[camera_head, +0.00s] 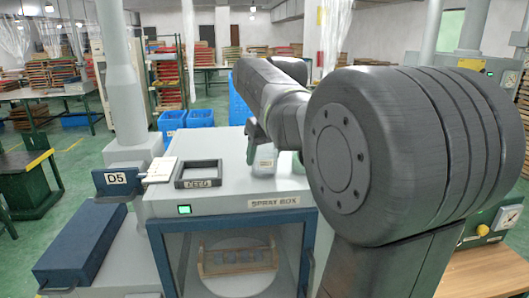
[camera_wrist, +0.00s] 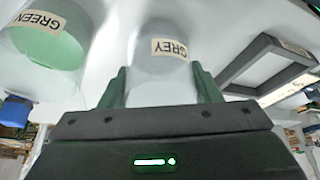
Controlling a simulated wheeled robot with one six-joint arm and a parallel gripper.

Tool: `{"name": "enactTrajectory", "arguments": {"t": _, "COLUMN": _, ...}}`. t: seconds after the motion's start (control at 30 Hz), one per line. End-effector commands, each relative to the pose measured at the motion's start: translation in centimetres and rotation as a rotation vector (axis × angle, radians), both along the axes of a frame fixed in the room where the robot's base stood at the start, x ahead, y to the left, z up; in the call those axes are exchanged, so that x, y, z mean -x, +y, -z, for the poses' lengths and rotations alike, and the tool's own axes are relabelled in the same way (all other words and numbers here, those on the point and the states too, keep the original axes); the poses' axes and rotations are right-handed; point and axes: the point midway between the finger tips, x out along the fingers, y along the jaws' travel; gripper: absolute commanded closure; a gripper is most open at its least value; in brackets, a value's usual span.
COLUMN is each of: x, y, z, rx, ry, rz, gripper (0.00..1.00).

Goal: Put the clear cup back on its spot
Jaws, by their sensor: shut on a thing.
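A see-through cup (camera_wrist: 163,72) with a GREY label and greyish contents stands between the two green fingers of my gripper (camera_wrist: 165,85) in the wrist view. The gripper is shut on it. In the head view the cup (camera_head: 265,165) shows over the top of the spray box (camera_head: 235,203), beside a finger of my gripper (camera_head: 264,150), partly hidden by my arm. I cannot tell whether its base touches the box top. A second see-through cup (camera_wrist: 68,75), labelled GREEN with green contents, is at left in the wrist view.
A dark square frame (camera_head: 179,173) marked FEED lies on the box top, left of the held cup; it also shows at right in the wrist view (camera_wrist: 233,76). A panel tray (camera_head: 238,262) is inside the spray box. A D5 holder (camera_head: 116,180) stands at left.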

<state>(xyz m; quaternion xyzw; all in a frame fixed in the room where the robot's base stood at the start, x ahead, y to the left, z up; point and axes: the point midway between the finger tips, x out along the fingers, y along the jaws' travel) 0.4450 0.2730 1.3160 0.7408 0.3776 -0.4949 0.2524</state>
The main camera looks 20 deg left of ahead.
Motion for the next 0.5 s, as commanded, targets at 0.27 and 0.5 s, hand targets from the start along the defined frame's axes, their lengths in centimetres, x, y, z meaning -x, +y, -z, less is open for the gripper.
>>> {"name": "enactTrajectory", "arguments": {"t": 0.27, "x": 0.00, "y": 0.00, "z": 0.36, "rx": 0.000, "ry": 0.000, "rz": 0.000, "gripper": 0.73}}
{"name": "enactTrajectory", "arguments": {"t": 0.5, "x": -0.01, "y": 0.01, "z": 0.23, "rx": 0.000, "ry": 0.000, "rz": 0.000, "gripper": 0.21}}
